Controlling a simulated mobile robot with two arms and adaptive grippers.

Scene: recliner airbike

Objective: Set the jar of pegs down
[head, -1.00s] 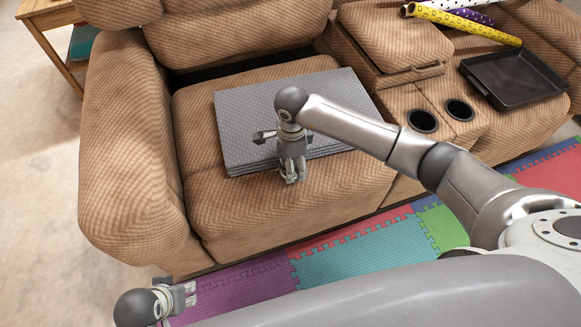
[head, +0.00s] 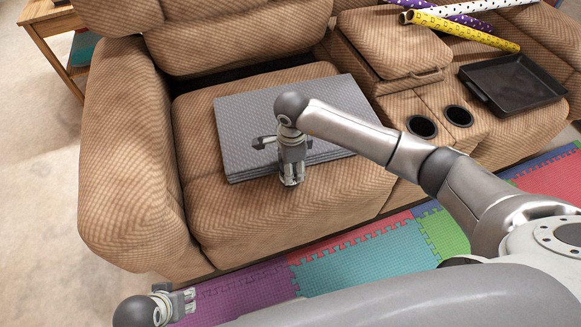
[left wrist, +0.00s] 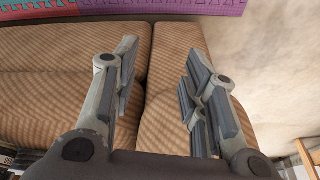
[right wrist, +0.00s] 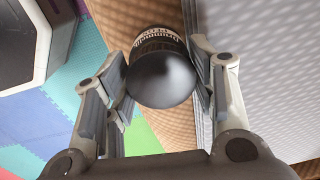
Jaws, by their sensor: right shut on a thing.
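The jar of pegs (right wrist: 161,75) shows in the right wrist view as a dark, rounded, glossy end with a band of pale lettering behind it. It sits between the fingers of my right gripper (right wrist: 161,62), which is shut on it. In the head view my right gripper (head: 291,183) points down at the front edge of the grey stack on the sofa seat; I cannot make out the jar there. My left gripper (head: 178,303) is low at the left, in front of the sofa. In the left wrist view it (left wrist: 162,60) is open and empty.
A grey stack of flat sheets (head: 245,125) lies on the brown sofa seat (head: 225,222). A black tray (head: 530,85), cup holders (head: 422,126) and wrapping rolls (head: 465,33) are at the right. Coloured foam mats (head: 365,248) cover the floor in front. The seat's front left is clear.

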